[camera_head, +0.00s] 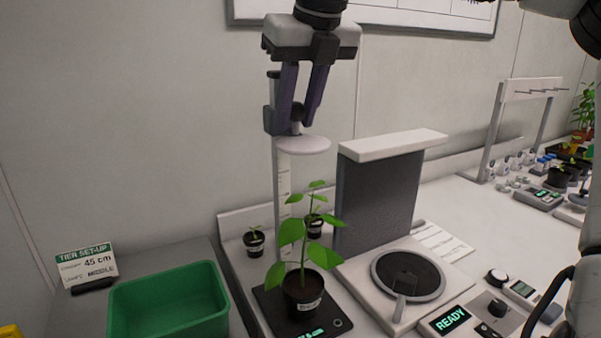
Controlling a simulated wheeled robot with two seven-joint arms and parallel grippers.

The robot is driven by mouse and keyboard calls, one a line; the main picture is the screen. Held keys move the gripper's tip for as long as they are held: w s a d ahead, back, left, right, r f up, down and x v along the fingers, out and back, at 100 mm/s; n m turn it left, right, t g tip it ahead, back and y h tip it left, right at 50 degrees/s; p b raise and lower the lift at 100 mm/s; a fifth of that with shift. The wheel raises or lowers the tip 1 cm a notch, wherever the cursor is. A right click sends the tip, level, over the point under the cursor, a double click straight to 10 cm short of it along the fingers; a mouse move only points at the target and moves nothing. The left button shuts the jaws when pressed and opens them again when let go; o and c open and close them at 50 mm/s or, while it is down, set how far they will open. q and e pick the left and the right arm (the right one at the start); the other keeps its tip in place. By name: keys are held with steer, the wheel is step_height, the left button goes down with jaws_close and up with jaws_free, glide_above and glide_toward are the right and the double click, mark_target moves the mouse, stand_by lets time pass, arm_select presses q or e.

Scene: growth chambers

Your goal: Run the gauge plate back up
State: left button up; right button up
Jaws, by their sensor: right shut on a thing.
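The gauge plate (303,145) is a pale round disc standing out from an upright white post with marks (283,185). It sits near the top of the post, above the leaves of a potted plant (302,295). There is a clear gap between the plate and the top leaf. My right gripper (297,120) points down at the post's upper end, with its dark fingers shut on the small dark knob just above the plate. The fingers hide most of the knob. My left gripper is not in view.
The plant stands on a black scale (339,325). Smaller potted plants (254,241) stand behind. A grey panel with a white top (378,195) stands close right of the post.

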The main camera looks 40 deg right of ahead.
mark_target(306, 142)
steer(key=o, duration=1)
steer(key=shift+o, duration=0.2)
steer(key=v, duration=0.8)
stand_by(0.5)
